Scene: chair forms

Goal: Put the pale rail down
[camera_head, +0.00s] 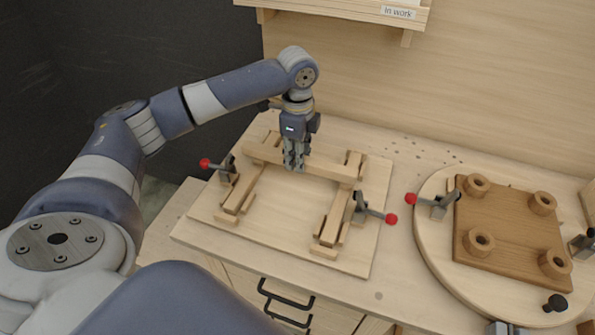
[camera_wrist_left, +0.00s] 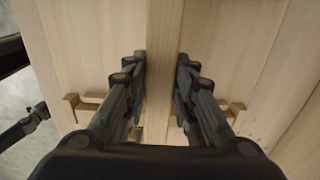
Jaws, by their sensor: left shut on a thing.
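The pale rail (camera_head: 328,170) lies crosswise at the far end of the pale jig board (camera_head: 280,237), above the far ends of two side pieces. My left gripper (camera_head: 294,166) points down and is shut on the rail near its middle. In the left wrist view the rail (camera_wrist_left: 163,50) runs lengthwise between the fingers of the gripper (camera_wrist_left: 160,90). Whether the rail touches the pieces under it I cannot tell. My right gripper is not in view.
Side pieces sit on the board at left (camera_head: 238,192) and right (camera_head: 332,217). Red-tipped clamps stand at left (camera_head: 226,170) and right (camera_head: 368,210). A round plate (camera_head: 432,245) at right carries a brown panel (camera_head: 510,235) with round pegs. A shelf (camera_head: 340,10) hangs above.

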